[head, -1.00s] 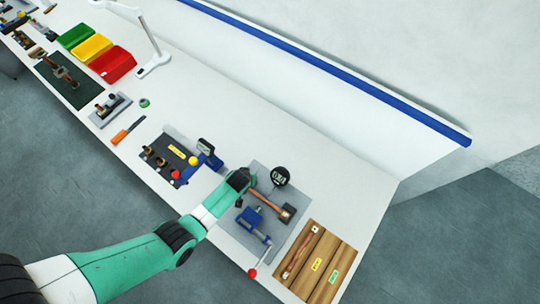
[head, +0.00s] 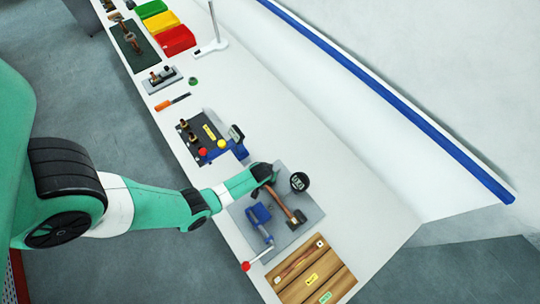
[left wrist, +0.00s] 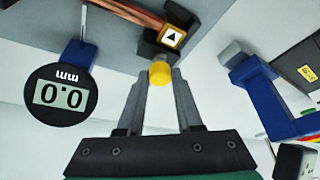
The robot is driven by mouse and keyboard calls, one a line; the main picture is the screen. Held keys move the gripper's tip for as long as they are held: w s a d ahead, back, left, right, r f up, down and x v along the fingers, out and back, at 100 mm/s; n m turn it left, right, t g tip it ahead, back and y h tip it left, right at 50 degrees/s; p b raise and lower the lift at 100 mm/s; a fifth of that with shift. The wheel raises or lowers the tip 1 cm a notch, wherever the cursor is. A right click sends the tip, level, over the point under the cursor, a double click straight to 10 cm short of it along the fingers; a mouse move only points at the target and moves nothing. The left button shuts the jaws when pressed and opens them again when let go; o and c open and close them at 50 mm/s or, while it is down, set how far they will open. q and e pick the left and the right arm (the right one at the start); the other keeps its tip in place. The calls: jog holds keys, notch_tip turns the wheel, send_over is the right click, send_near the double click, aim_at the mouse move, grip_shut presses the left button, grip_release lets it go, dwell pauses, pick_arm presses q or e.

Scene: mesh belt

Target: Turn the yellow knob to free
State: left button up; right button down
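The yellow knob (left wrist: 160,73) shows in the left wrist view at the fingertips of my left gripper (left wrist: 161,82), in line with the gap between them. The fingers stand apart, with a narrow space visible on each side of the knob; whether it lies between or just beyond the tips is unclear. Above the knob is a dark holder with a square arrow label (left wrist: 172,37) and a copper rod (left wrist: 128,10). In the head view, my left gripper (head: 270,178) is over the rod's upper end and hides this knob. My right gripper is not in view.
A round gauge (left wrist: 60,95) reading 0.0 mm sits close beside the gripper. A blue clamp (head: 260,214) with a red-tipped lever and a wooden board (head: 312,275) lie nearby. A black panel (head: 190,128) carries a separate yellow ball (head: 222,144).

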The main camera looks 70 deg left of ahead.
pick_arm(q)
grip_shut()
jog(key=shift+m, duration=0.7)
jog(key=o, duration=0.7)
grip_release()
jog(key=shift+o, duration=0.2)
